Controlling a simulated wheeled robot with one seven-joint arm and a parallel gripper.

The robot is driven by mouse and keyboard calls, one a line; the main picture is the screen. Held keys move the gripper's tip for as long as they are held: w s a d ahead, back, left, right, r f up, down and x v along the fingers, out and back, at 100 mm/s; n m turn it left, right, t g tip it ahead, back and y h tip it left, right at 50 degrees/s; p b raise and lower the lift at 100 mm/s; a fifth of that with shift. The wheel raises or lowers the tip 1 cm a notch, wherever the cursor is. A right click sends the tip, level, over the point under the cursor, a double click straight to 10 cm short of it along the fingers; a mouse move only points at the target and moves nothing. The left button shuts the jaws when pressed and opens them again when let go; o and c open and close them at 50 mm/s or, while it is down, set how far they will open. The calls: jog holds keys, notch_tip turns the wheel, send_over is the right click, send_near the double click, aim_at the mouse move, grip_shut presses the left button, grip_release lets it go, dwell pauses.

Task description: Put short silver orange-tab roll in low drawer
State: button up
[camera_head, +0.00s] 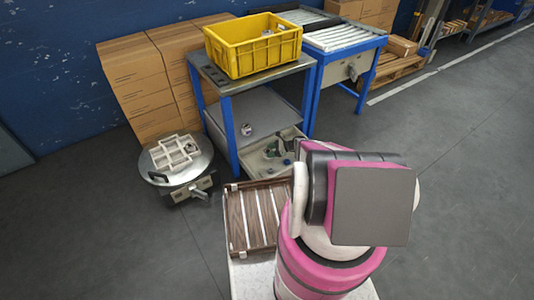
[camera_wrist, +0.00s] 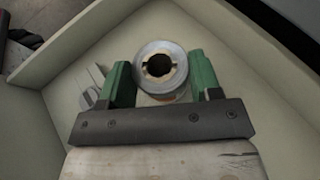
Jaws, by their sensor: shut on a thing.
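My gripper (camera_wrist: 160,84) is shut on a short silver roll (camera_wrist: 172,56), with a green finger on each side of it. The roll shows its round open end with a dark core, and a small orange-tan patch shows below its rim. In the wrist view the roll is inside a pale box-like drawer (camera_wrist: 215,20); I cannot tell whether it touches the drawer floor. In the head view the low drawer (camera_head: 262,174) is pulled out under the blue-legged table, and my gripper (camera_head: 287,152) reaches into it. A second silver piece (camera_wrist: 89,97) lies in the drawer beside the left finger.
A yellow crate (camera_head: 262,62) stands on the table top (camera_head: 222,82). A small roll (camera_head: 247,129) lies on the grey lower shelf (camera_head: 222,108). A round machine with a white divided tray (camera_head: 160,152) stands left. A slatted brown tray (camera_head: 238,222) is near me. Cardboard boxes (camera_head: 137,85) stand behind.

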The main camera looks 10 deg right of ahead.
jog(key=shift+x, duration=1.2)
jog(key=shift+f, duration=0.15)
jog(key=shift+f, duration=0.1)
jog(key=o, duration=1)
